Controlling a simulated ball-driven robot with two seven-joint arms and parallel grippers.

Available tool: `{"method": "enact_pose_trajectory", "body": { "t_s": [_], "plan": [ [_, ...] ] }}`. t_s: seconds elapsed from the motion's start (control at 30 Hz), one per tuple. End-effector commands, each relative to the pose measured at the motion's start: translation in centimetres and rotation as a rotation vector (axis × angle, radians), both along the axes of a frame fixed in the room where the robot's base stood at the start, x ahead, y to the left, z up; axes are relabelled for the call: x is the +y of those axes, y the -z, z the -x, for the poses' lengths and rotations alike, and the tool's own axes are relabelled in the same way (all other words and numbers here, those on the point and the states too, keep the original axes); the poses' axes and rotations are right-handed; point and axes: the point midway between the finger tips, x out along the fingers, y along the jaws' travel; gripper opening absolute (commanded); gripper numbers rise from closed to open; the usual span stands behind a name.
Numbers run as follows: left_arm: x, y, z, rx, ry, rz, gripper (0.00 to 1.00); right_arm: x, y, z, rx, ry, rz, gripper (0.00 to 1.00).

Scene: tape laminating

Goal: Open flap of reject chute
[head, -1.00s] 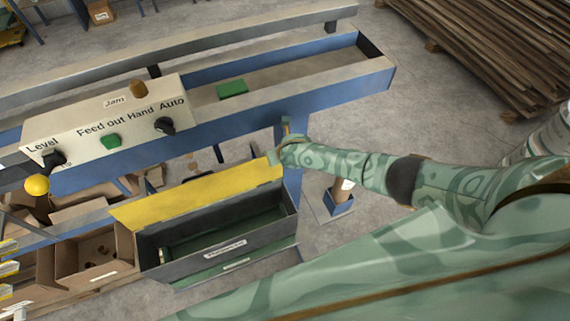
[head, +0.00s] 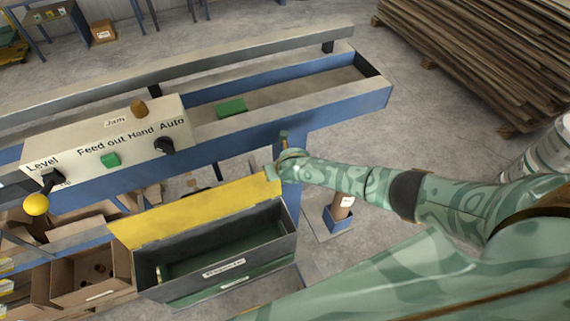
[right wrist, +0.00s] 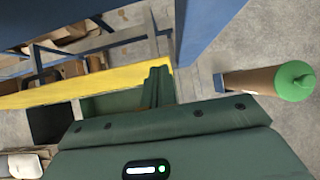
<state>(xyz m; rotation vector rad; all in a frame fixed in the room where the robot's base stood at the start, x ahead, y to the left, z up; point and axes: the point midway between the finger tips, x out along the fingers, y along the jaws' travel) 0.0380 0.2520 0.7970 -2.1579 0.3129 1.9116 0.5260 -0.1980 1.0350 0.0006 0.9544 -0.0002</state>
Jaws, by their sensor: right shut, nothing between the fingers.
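The reject chute is a dark grey open-topped box (head: 222,270) with a white label on its front, below the conveyor. Its long yellow flap (head: 195,210) stands raised along the back edge, so the green-grey inside shows. My right gripper (head: 275,171) is at the flap's upper right corner, shut with nothing between its fingers. In the right wrist view, the shut fingers (right wrist: 159,86) are beside the end of the yellow flap (right wrist: 90,86); I cannot tell whether they touch it. My left gripper is not in view.
The blue conveyor frame (head: 310,108) and its control panel (head: 105,140) lie behind the flap. A blue post stands close to my right gripper. Cardboard boxes (head: 90,275) sit left of the chute. A brown roll (head: 341,207) in a blue holder stands right.

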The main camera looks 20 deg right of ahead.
Motion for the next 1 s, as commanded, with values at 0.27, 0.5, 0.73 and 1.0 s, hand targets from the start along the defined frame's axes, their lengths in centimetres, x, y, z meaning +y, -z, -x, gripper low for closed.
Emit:
{"method": "enact_pose_trajectory", "body": {
  "t_s": [0.27, 0.5, 0.73, 1.0],
  "plan": [
    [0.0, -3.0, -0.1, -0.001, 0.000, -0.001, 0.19, -0.1, -6.2, 4.1, -0.001, -0.003, 0.002, 0.00],
    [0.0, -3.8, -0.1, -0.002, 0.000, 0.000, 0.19, 0.0, -10.2, 7.1, 0.000, -0.002, 0.001, 0.00],
    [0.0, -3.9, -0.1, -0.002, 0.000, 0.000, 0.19, 0.0, -11.6, 8.1, -0.001, 0.000, 0.001, 0.00],
    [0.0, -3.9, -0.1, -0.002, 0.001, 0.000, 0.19, 0.8, -11.7, 7.8, -0.014, 0.166, -0.177, 0.00]
  ]
}}
